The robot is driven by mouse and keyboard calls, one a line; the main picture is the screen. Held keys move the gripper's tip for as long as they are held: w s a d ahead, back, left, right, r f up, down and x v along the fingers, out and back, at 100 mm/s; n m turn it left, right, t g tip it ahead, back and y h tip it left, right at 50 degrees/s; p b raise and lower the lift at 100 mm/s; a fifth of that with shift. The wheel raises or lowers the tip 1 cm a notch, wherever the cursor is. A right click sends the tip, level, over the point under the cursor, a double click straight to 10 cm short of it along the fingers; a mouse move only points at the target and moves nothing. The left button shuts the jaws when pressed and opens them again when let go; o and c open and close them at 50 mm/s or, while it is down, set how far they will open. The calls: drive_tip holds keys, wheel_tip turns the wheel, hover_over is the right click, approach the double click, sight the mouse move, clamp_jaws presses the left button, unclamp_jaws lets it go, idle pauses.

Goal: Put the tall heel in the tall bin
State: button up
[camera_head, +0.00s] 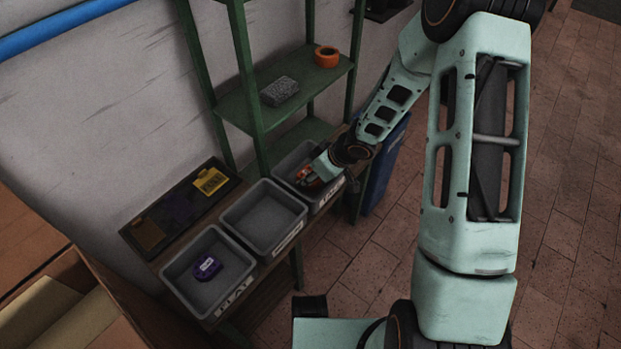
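My gripper (314,174) reaches down into the right-hand grey bin (278,172), whose front label is too small to read surely. An orange-red thing (304,173), perhaps the tall heel, shows at the fingertips inside that bin. I cannot tell whether the fingers hold it or stand apart from it; the wrist hides part of the bin. A purple heel (207,267) with a pale label lies in the left grey bin (176,270), marked FLAT. The middle grey bin (262,217) is empty.
The bins stand in a row on a wooden bench (284,265). A green shelf (323,76) rises behind, holding an orange tape roll (327,56) and a grey block (280,91). A dark board (178,208) lies behind the bins. A blue bin (385,165) stands right; a cardboard box (98,275) lower left.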

drive_tip(key=shift+r, duration=0.1)
drive_tip(key=o, duration=1.2)
drive_tip(key=shift+o, duration=0.2)
drive_tip(key=shift+r, duration=0.15)
drive_tip(key=p+v, duration=0.8)
drive_tip(key=v, duration=0.4)
